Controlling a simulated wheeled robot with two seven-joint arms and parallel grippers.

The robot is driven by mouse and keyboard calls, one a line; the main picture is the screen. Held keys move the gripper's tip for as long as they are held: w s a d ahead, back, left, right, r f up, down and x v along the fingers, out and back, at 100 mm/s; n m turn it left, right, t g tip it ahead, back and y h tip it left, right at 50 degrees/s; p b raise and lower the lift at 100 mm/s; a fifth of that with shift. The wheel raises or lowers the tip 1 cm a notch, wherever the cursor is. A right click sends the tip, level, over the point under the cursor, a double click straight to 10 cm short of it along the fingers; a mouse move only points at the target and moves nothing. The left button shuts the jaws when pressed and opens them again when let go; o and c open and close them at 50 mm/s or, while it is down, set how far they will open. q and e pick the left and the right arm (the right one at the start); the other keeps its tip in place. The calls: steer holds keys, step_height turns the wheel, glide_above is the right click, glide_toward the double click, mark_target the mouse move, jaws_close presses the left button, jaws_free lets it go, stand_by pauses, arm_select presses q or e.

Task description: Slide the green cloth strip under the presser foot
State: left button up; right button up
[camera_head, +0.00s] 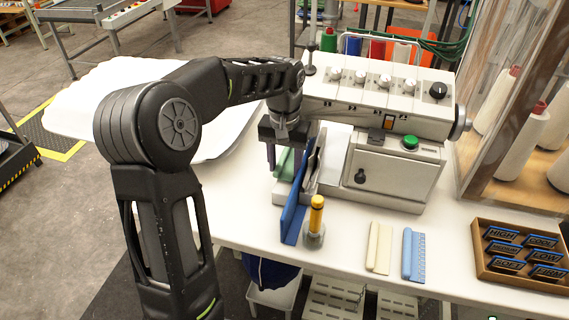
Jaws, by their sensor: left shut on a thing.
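The sewing machine (391,167) stands at the back of the white table, with knobs, a black dial and a green button. The gripper and arm hide the rest of the strip. I cannot make out the presser foot clearly, nor whether the strip is under it. My right gripper is not in view.
A long blue guide (292,216) runs toward the front edge. A yellow-handled tool (316,214) stands beside it. A cream piece (379,248) and a light blue comb-like piece (413,254) lie right. A label tray (521,280) sits at far right. A framed panel with thread cones (521,141) bounds the right.

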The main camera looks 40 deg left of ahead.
mark_target(284, 172)
arm_select(q)
steer(key=o, duration=1.3)
steer(key=shift+s+f, duration=0.1)
steer(key=shift+f, duration=0.05)
steer(key=shift+o, duration=0.5)
steer(key=shift+d, duration=0.1)
steer(key=shift+d+f, duration=0.1)
step_height(284, 172, up, 7)
steer(key=shift+r+b, duration=0.2)
steer(key=shift+b, duration=0.1)
steer(key=shift+a+r, duration=0.3)
steer(key=shift+r, duration=0.15)
